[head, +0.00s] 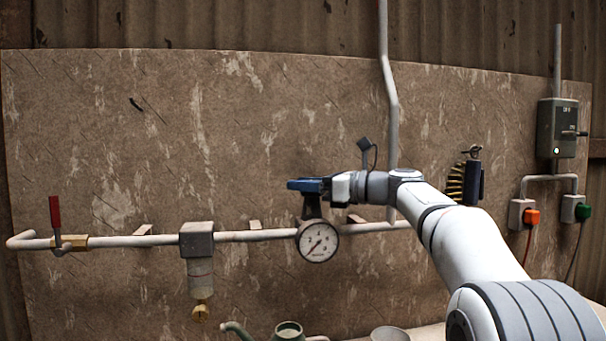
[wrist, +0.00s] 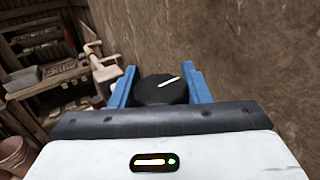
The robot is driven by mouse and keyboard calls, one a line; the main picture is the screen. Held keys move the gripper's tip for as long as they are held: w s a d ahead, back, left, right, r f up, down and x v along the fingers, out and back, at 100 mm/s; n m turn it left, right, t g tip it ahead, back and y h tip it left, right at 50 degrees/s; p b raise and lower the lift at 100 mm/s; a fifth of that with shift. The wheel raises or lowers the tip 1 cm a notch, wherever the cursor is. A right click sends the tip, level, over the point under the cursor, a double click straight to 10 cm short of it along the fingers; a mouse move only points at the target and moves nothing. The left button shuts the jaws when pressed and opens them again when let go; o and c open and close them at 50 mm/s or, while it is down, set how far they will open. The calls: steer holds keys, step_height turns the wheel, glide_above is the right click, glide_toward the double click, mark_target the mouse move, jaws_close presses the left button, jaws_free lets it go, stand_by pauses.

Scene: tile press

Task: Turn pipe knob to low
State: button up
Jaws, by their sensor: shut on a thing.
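The pipe knob (wrist: 161,90) is a round black knob with a pale pointer line, seen from above in the wrist view. Its line points toward the upper right of that picture. My gripper (wrist: 160,84) has its two blue fingers on either side of the knob, shut on it. In the head view my gripper (head: 305,185) sits above the pressure gauge (head: 318,241), and the fingers hide the knob. A dark neck below the fingers joins the gauge fitting. The gauge has a white dial with a thin needle.
A grey pipe (head: 256,235) runs along the board, with a red-handled valve (head: 55,212) at left and a filter bowl (head: 201,275) hanging from it. A watering can (head: 288,331) stands below the gauge. A switch box (head: 557,128) is at right.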

steer(key=shift+a+f+g, duration=0.15)
steer(key=shift+f+g, duration=0.15)
steer(key=o, duration=0.8)
steer(key=shift+s+a+r, duration=0.1)
steer(key=shift+s, duration=0.05)
steer(key=shift+o, duration=1)
steer(key=shift+r, duration=0.1)
steer(key=v, duration=0.8)
